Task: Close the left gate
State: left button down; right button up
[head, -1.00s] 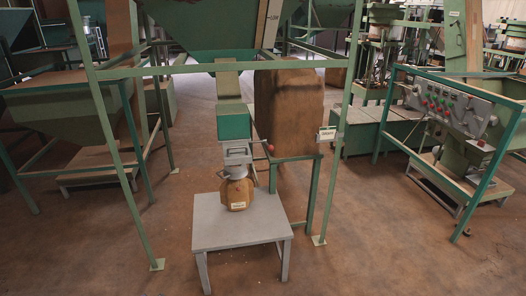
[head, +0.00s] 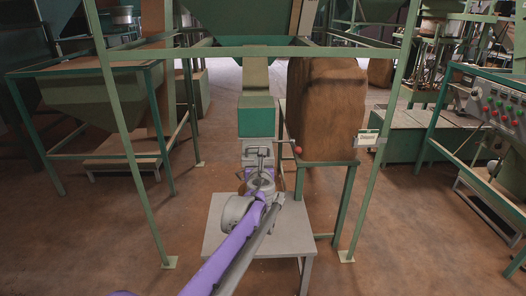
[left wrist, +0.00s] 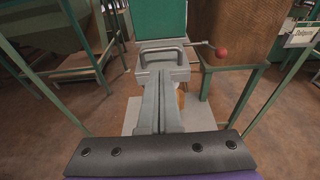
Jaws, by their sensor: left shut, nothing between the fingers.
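The gate is a grey metal slide with a loop handle (head: 257,153) under the green chute (head: 256,118). A rod with a red ball knob (head: 297,149) sticks out to its right. The left wrist view shows the handle (left wrist: 163,48) and the red knob (left wrist: 221,53) close ahead. My left gripper (head: 259,176) is shut and empty, just below and in front of the handle. In the left wrist view its fingers (left wrist: 160,80) point at the gate; I cannot tell whether they touch it. My right gripper is not in view.
A grey table (head: 289,232) stands under the spout; my arm hides most of the brown sack on it. Green frame posts (head: 137,170) stand on both sides. A large brown block (head: 325,110) is behind right. A control panel (head: 500,105) stands far right.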

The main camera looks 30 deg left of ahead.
pick_arm(q)
jog(key=x, duration=1.1)
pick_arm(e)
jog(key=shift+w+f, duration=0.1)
pick_arm(q)
jog(key=shift+w, duration=0.15)
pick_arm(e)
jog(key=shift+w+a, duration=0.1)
